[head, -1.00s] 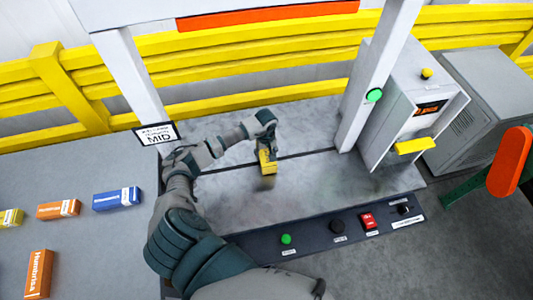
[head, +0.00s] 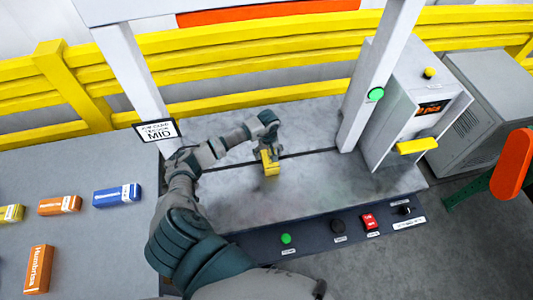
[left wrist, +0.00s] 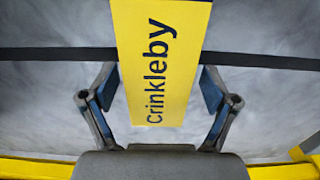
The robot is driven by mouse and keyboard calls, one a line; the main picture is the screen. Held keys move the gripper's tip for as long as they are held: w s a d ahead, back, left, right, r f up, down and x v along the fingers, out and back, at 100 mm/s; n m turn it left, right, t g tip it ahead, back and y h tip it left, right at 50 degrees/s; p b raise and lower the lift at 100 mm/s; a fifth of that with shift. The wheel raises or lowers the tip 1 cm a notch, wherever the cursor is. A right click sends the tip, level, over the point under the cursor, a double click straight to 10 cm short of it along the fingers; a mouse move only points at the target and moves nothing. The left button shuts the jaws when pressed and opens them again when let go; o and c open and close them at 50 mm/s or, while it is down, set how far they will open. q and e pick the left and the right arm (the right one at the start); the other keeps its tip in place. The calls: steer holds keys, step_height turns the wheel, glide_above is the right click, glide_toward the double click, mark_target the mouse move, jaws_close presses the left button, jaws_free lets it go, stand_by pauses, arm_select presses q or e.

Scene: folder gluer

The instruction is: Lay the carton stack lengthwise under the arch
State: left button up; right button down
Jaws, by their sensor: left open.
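The yellow carton stack (head: 271,168), marked "Crinkleby", is on the grey machine bed under the white arch (head: 368,75). In the left wrist view the stack (left wrist: 160,60) runs up the picture and crosses the dark line on the bed at about a right angle. My left gripper (head: 267,150) is over the stack. Its two fingers (left wrist: 161,95) are spread on either side of it, with a gap on each side. The underside of the stack is hidden. My right gripper is not in view.
A side table at left holds blue (head: 117,195), orange (head: 59,205) and yellow (head: 11,213) cartons. A control panel (head: 330,232) with buttons runs along the bed's front. A grey cabinet (head: 408,100) stands right of the arch. The bed's right part is clear.

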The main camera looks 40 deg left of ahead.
mark_target(268, 153)
arm_select(q)
step_height(268, 153, up, 7)
steer(key=p, duration=0.3)
steer(key=shift+d+r+p, duration=0.1)
steer(key=shift+p, duration=0.2)
steer(key=shift+r, duration=0.3)
steer(key=shift+a+f, duration=0.15)
steer(key=shift+a, duration=0.15)
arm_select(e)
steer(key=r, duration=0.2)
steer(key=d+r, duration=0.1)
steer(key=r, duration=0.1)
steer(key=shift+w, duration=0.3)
arm_select(q)
steer(key=shift+d, duration=0.2)
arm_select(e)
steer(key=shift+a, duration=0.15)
arm_select(q)
steer(key=shift+d, duration=0.15)
